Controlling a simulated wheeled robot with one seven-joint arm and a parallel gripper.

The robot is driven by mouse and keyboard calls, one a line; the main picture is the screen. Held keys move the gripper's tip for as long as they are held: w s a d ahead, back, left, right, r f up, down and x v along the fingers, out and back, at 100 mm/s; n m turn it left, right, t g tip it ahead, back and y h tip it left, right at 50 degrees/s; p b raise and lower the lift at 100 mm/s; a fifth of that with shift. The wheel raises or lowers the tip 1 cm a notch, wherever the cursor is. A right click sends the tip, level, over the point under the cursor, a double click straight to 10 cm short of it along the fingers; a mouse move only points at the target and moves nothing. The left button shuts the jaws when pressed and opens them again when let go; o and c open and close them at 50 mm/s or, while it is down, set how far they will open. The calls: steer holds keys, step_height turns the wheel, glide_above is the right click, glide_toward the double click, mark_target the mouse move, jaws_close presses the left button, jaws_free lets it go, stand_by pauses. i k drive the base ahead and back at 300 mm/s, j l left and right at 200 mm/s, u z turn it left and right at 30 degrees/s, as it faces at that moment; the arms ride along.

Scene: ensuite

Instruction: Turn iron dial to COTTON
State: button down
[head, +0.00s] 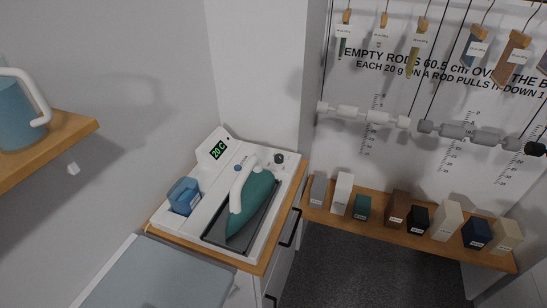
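A teal iron (254,203) with a white handle (242,183) rests on a dark plate (218,236) set in a white ironing station (194,223). A small dark round knob (279,158) sits at the station's back right corner. A small blue round part (238,168) shows near the top of the iron's handle. I cannot tell which of the two is the iron dial, and no COTTON marking is readable. A tilted display (218,150) at the back of the station reads 20 C. My gripper is not in view.
A blue container (184,194) sits in the station's left side. The station stands on a wooden-topped cabinet (259,268). A grey-blue board (150,276) lies in front. A wooden shelf (62,140) with a blue jug (18,112) juts out left. Several blocks line a low shelf (375,221) right.

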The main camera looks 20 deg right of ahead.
mark_target(279, 158)
steer(key=i+z, duration=0.4)
steer(key=i+j+z, duration=0.15)
steer(key=i+z, duration=0.3)
steer(key=k, duration=0.05)
